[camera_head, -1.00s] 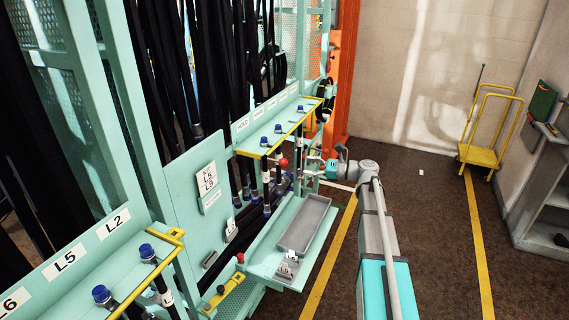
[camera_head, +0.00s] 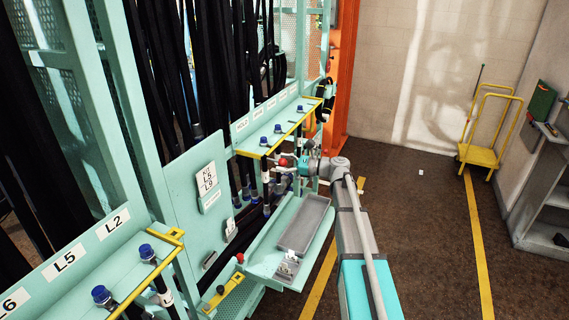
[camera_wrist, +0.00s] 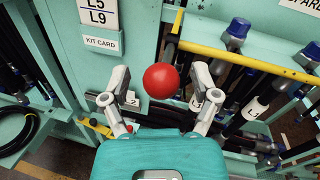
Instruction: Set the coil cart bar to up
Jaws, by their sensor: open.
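A yellow bar (camera_head: 292,132) runs along the edge of the teal hose shelf, and it also shows in the wrist view (camera_wrist: 240,58). A red ball knob (camera_wrist: 161,81) sits at the left end of this bar, with a dark stem behind it; it shows in the head view (camera_head: 284,162). I cannot tell which part is named the coil cart bar. My gripper (camera_wrist: 161,74) is open, its two grey fingers on either side of the knob with gaps visible. In the head view my gripper (camera_head: 297,164) is beside the knob, partly hidden by my wrist.
A grey tray (camera_head: 310,222) lies on a teal shelf below my arm. A second red knob (camera_head: 240,257) and yellow lever are lower left. Blue-capped hose ends (camera_wrist: 237,30) stand near the bar.

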